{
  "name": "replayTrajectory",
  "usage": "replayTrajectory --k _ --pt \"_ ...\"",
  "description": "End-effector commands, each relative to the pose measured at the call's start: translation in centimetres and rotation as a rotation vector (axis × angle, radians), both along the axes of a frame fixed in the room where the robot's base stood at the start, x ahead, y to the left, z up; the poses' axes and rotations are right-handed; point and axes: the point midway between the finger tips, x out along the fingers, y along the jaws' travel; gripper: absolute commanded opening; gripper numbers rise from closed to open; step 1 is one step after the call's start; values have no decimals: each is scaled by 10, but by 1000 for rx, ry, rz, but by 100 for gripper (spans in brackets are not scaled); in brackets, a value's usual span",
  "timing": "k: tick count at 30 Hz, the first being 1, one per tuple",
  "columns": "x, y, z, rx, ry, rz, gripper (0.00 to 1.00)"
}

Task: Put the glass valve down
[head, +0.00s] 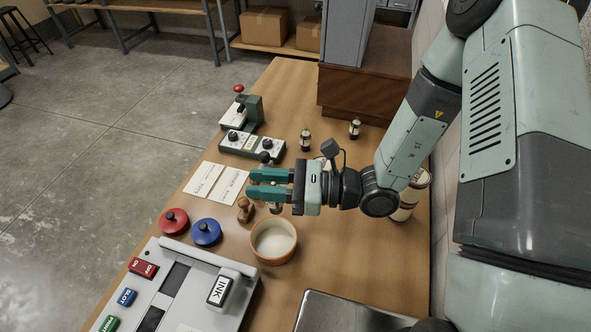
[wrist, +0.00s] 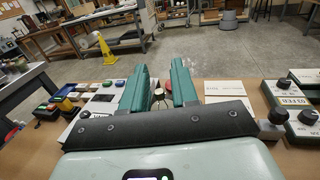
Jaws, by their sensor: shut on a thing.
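My gripper (head: 254,184) is above the wooden bench, its fingers pointing left in the head view. It is shut on the glass valve, which the fingers mostly hide. A small dark and pale part of the glass valve (wrist: 158,95) shows between the fingers in the wrist view. A part of it seems to show just below the lower finger in the head view. I cannot tell whether its base touches the bench. Two similar glass valves with dark bases, one nearer (head: 306,140) and one farther (head: 355,128), stand upright behind the gripper.
A pale-filled bowl (head: 273,258) and a wooden stamp (head: 244,212) are close to the gripper. Bare bench (head: 330,255) lies right of the bowl.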

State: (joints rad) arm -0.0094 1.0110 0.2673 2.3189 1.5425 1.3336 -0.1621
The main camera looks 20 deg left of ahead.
Motion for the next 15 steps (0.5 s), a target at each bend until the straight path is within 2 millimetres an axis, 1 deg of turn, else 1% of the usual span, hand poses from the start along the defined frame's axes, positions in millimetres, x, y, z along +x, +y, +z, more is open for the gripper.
replayTrajectory --k 1,3,6,11,15 --pt "-7 3 0 2 -3 59 0" --pt "-14 4 -1 1 -1 120 0" --pt "-20 5 -2 2 1 169 0" --pt "-22 5 -11 2 4 185 0" --pt "-22 5 -25 3 5 184 0"
